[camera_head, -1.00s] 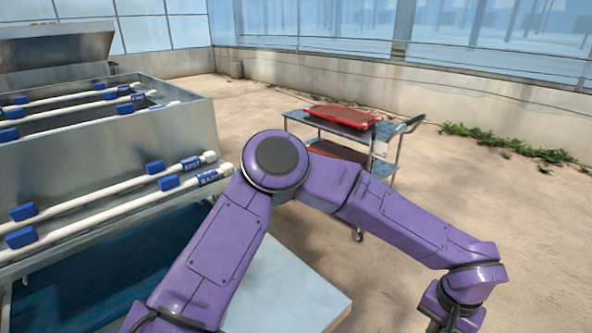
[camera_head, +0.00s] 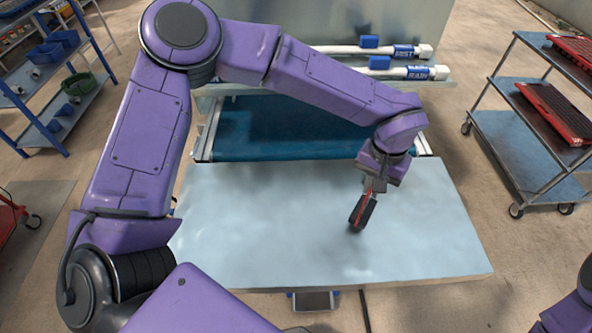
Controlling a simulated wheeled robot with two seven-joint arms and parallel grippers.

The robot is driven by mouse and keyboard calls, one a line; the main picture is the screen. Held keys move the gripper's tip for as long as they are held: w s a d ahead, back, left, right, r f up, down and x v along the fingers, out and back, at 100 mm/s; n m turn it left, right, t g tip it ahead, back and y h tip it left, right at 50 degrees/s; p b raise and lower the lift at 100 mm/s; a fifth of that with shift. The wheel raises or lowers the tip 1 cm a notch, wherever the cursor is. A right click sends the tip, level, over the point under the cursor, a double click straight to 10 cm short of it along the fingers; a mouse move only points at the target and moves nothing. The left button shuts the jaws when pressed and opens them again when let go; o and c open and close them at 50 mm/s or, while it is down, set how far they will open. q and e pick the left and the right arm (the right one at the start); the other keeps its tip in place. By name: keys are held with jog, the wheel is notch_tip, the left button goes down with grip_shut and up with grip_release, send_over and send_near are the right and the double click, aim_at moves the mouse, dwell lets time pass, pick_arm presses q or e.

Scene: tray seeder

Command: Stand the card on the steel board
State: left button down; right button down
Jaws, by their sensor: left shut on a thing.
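My left gripper (camera_head: 362,213) hangs over the right half of a pale steel board (camera_head: 260,235), its dark fingers pointing down. It is shut on a thin red thing that shows as a narrow strip between the fingers. This may be the card seen edge-on; the fingers hide most of it. I cannot tell whether its lower end touches the board. The rest of the board's top is bare. My right gripper is not in view; only a piece of my right arm shows at the lower right corner.
Behind the board are a dark blue belt (camera_head: 270,130) and a metal machine with white pipes (camera_head: 400,72). A cart with red trays (camera_head: 555,112) stands at the right, a blue shelf rack (camera_head: 60,110) at the left. A small grey panel (camera_head: 314,301) sits at the board's front edge.

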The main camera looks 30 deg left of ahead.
pick_arm(q)
jog(key=s+a+r+n+p, duration=0.1)
jog(key=s+a+r+n, duration=0.1)
jog(key=a+r, duration=0.3)
jog(key=s+a+r+n+p, duration=0.1)
jog(key=s+a+r+n, duration=0.15)
jog(key=a, duration=0.55)
jog(key=s+a+r+n+p, duration=0.15)
jog(key=s+a+r, duration=0.25)
jog(key=s, duration=0.4)
jog(key=w+d+f, duration=0.2)
jog(key=d+f, duration=0.4)
jog(key=w+d+f+b, duration=0.1)
jog(key=w+d+f, duration=0.1)
jog(key=d+f, duration=0.5)
jog(key=shift+w+f+n, duration=0.3)
jog(key=shift+n, duration=0.1)
jog(key=c, duration=1.2)
grip_release()
